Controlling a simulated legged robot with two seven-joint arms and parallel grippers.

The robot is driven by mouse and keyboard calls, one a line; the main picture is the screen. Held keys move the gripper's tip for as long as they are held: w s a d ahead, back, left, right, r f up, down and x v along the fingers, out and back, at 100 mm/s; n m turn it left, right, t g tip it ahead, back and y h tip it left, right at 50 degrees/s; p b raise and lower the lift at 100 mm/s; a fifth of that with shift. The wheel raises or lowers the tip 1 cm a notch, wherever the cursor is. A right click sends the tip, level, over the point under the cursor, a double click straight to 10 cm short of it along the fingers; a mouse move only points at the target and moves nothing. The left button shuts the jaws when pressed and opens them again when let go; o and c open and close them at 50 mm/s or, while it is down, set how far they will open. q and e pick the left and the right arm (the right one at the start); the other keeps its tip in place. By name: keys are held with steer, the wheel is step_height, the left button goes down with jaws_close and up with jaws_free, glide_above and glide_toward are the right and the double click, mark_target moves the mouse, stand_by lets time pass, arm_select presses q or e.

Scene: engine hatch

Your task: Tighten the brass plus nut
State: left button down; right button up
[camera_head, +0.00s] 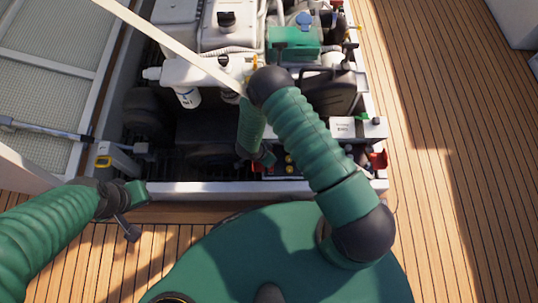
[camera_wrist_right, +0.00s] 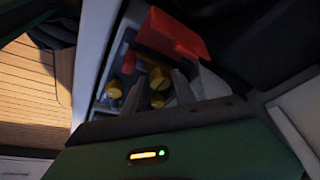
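In the right wrist view, several brass nuts sit in a grey recess beside a raised red cover (camera_wrist_right: 172,38). One brass nut (camera_wrist_right: 159,76) is close below the cover, another (camera_wrist_right: 115,88) is at the left, and a third (camera_wrist_right: 157,100) is lower. No plus mark is readable. My right gripper (camera_wrist_right: 159,88) points into the recess, its grey fingers apart on either side of the middle nuts; contact is unclear. In the head view, brass nuts (camera_head: 289,160) show beside my right forearm, which hides that gripper's fingertips. My left gripper (camera_head: 132,212) hangs left, outside the hatch; its finger gap is unclear.
The engine (camera_head: 230,25) fills the back of the hatch. A white hatch rim (camera_head: 215,187) runs along the front. The open hatch lid (camera_head: 50,60) stands left, with a strut (camera_head: 45,128). A pale bar crosses above the engine. Wooden deck (camera_head: 450,150) is clear at right.

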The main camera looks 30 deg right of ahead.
steer(key=shift+o, duration=1.3)
steer(key=shift+r, duration=0.1)
steer(key=p+v, duration=0.8)
steer(key=v, duration=0.8)
steer(key=shift+a+r, duration=0.2)
steer(key=shift+r, duration=0.05)
